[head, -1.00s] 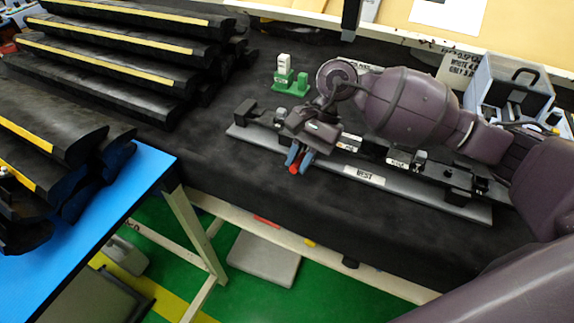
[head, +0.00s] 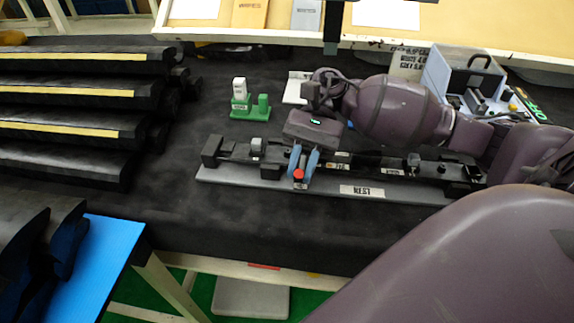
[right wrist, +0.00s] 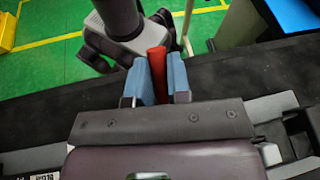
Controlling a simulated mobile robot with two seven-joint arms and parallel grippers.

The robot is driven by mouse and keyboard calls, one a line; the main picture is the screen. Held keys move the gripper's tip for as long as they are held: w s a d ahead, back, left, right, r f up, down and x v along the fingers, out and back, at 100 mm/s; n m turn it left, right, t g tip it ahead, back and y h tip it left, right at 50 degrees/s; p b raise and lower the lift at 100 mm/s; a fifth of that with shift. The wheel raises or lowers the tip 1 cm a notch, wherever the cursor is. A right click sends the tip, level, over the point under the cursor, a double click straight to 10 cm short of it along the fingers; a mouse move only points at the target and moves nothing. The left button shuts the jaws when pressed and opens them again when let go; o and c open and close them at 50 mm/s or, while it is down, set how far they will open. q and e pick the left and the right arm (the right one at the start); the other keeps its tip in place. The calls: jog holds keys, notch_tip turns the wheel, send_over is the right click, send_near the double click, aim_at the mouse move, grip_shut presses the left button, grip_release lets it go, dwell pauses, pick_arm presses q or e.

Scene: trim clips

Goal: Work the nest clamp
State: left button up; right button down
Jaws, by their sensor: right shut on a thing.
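The nest (head: 420,197) is a long grey base plate with black fittings and a "NEST" label, lying on the dark bench cloth. My right gripper (head: 303,167) is over its left half, with blue fingers pointing down toward the front edge. The fingers are shut on the red-tipped clamp handle (head: 299,174). In the right wrist view the red handle (right wrist: 157,68) stands between the two blue fingers of the gripper (right wrist: 160,85). The rest of the clamp is mostly hidden by the gripper. My left gripper is not in view.
Dark trim pieces with yellow strips (head: 70,93) are stacked at the left. A green block stand (head: 250,106) with a white block is behind the nest. A grey case (head: 470,75) stands at back right. A blue table (head: 110,265) is at front left. Bare cloth lies in front of the nest.

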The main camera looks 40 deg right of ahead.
jog(key=shift+w+d, duration=0.1)
dwell(0.3)
jog(key=c, duration=1.1)
grip_release()
jog(key=b+v, duration=0.1)
jog(key=v, duration=0.9)
jog(key=shift+w+d, duration=0.25)
jog(key=shift+d, duration=0.1)
